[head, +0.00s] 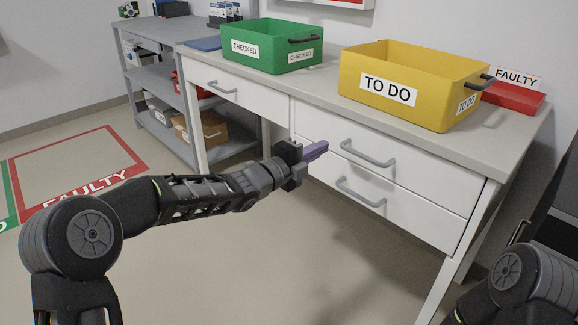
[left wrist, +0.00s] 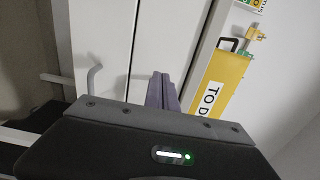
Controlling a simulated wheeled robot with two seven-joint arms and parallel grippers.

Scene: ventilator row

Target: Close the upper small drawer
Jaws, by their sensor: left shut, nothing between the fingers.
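The white bench has two small drawers stacked on its right side in the head view. The upper small drawer (head: 420,176) has a grey bar handle (head: 367,154) and looks flush or nearly flush with its surround; I cannot tell if a small gap remains. The lower small drawer (head: 400,221) below it looks shut. My left gripper (head: 316,151) has its purple fingers shut and empty, in front of the upper drawer's left part; contact cannot be told. The fingers also show in the left wrist view (left wrist: 162,91), before white drawer fronts (left wrist: 165,45). My right gripper is out of view.
On the bench top (head: 322,95) stand a green CHECKED box (head: 270,50), a yellow TO DO box (head: 400,108) and a red FAULTY bin (head: 515,97). A wide drawer (head: 250,92) is at left. A grey shelf unit (head: 155,78) stands beyond. The floor in front is clear.

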